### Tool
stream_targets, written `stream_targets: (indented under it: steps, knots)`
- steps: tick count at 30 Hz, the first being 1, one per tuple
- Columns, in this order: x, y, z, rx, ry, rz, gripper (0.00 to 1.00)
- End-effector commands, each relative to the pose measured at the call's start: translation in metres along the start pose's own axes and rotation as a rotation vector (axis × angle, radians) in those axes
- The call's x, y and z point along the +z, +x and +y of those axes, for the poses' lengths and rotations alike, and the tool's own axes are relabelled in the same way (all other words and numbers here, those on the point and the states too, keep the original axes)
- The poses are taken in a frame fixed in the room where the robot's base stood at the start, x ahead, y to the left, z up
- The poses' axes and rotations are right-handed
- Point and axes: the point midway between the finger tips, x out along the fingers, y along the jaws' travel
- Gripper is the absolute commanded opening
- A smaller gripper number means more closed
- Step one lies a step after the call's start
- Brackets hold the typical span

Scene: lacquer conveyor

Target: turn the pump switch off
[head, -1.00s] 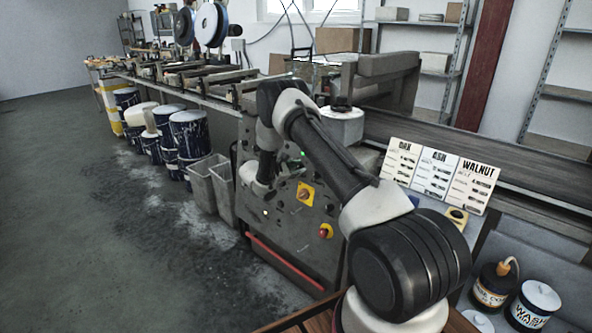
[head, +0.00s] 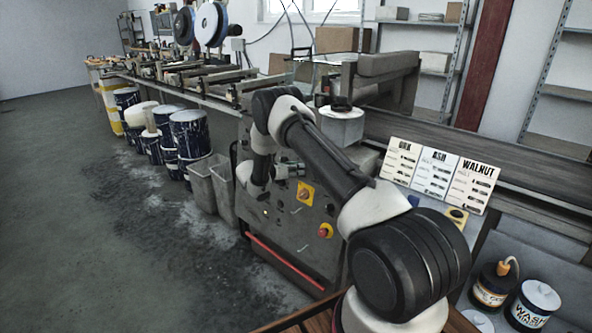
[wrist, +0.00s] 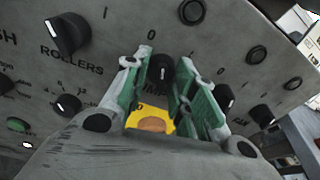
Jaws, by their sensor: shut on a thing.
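In the wrist view, a black rotary knob (wrist: 162,68) with a pale pointer mark sits on the grey control panel (wrist: 215,45). It stands between the fingertips of my gripper (wrist: 163,72), whose green-padded fingers are shut on it from left and right. A partly covered label below it shows letters that fit "PUMP", so I take it as the pump switch. Its exact setting is hard to read. In the head view, my arm hides the knob and my fingertips.
Other black knobs are close by, one at upper left (wrist: 68,34) and one to the right (wrist: 223,97). A yellow-plated switch (wrist: 152,121) is just below my fingers. In the head view, a red button (head: 325,230) is lower on the machine; buckets (head: 189,135) stand left.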

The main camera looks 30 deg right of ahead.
Motion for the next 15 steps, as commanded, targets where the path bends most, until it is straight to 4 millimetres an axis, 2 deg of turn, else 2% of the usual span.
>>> stream_targets:
  steps: [7,15]
  knots:
    - [-0.0003,-0.0006,0.0003,-0.009,-0.097,-0.006,0.03]
    - [-0.0004,-0.0006,0.0002,-0.013,-0.133,-0.008,0.03]
